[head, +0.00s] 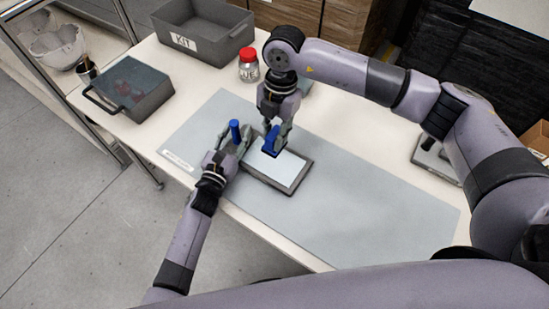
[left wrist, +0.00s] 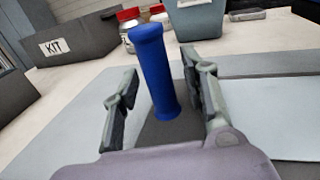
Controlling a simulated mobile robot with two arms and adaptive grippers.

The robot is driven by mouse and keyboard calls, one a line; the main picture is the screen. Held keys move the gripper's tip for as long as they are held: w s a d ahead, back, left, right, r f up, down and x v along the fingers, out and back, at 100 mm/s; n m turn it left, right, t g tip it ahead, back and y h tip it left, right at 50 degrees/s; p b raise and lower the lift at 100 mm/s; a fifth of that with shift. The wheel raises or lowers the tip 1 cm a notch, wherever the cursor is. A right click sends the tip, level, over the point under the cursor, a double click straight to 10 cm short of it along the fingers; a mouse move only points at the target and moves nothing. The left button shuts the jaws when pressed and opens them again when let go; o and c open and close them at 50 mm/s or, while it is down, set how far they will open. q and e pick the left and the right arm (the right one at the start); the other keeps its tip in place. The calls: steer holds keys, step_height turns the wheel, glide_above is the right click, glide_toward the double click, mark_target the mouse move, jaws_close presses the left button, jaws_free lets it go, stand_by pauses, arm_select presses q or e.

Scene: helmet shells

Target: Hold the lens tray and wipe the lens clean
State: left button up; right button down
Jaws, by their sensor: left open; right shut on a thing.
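The lens tray (head: 291,187) is a dark shallow frame around a pale lens (head: 276,167), lying on the grey mat. A blue upright handle (head: 235,127) stands at its left end; it also shows in the left wrist view (left wrist: 155,70). My left gripper (head: 236,139) is open, with its fingers on either side of the handle; in the left wrist view gaps show between the handle and both fingers. My right gripper (head: 277,128) points down and is shut on a blue wiper (head: 270,149) at the lens's upper left part. I cannot tell whether the wiper touches the lens.
A grey KIT bin (head: 203,38), a red-lidded jar (head: 248,66) and a dark box with a handle (head: 131,90) stand at the back and left. A dark device (head: 433,158) lies at the right. The mat (head: 350,215) is clear right of the tray.

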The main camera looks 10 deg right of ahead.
arm_select(q)
steer(key=v, duration=1.9)
steer(key=shift+b, duration=0.3)
